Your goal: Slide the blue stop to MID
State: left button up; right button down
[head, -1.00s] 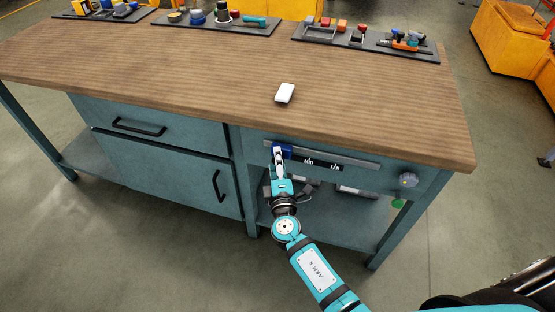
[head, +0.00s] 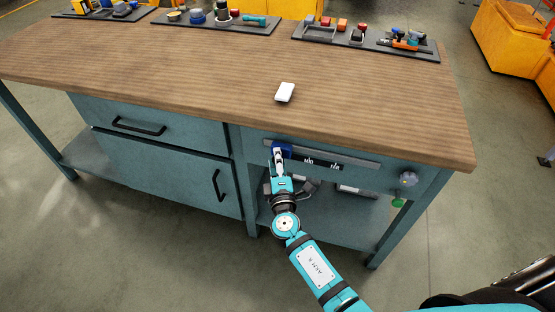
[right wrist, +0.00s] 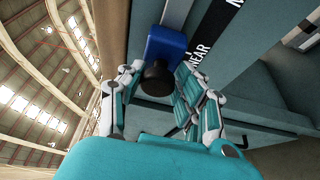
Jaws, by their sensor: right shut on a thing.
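The blue stop (head: 284,149) sits at the left end of the pale rail (head: 365,164) on the bench front. It is left of the MID mark (head: 308,160) and the FAR mark (head: 334,166). In the right wrist view, the blue stop (right wrist: 167,42) has a dark round knob (right wrist: 158,78) facing me, and part of the NEAR label shows beside it. My right gripper (head: 279,160) reaches the stop from below. In the right wrist view its fingers (right wrist: 152,92) are on both sides of the knob, shut on it. My left gripper is not in view.
A white block (head: 285,92) lies on the wooden bench top (head: 200,75). Trays of parts stand along the back edge. A grey dial (head: 408,180) is at the right end of the bench front. A drawer (head: 145,122) and a cupboard door (head: 165,170) are to the left.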

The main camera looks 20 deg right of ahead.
jog(key=s+d+b, duration=0.1)
jog(key=s+d, duration=0.3)
jog(key=d, duration=0.2)
jog(key=shift+s+d+r, duration=0.15)
jog(key=shift+d+r, duration=0.1)
jog(key=shift+d, duration=0.15)
jog(key=c, duration=1)
grip_release()
jog(key=shift+o, duration=0.2)
jog(key=shift+s+a+f, duration=0.1)
jog(key=v, duration=1.2)
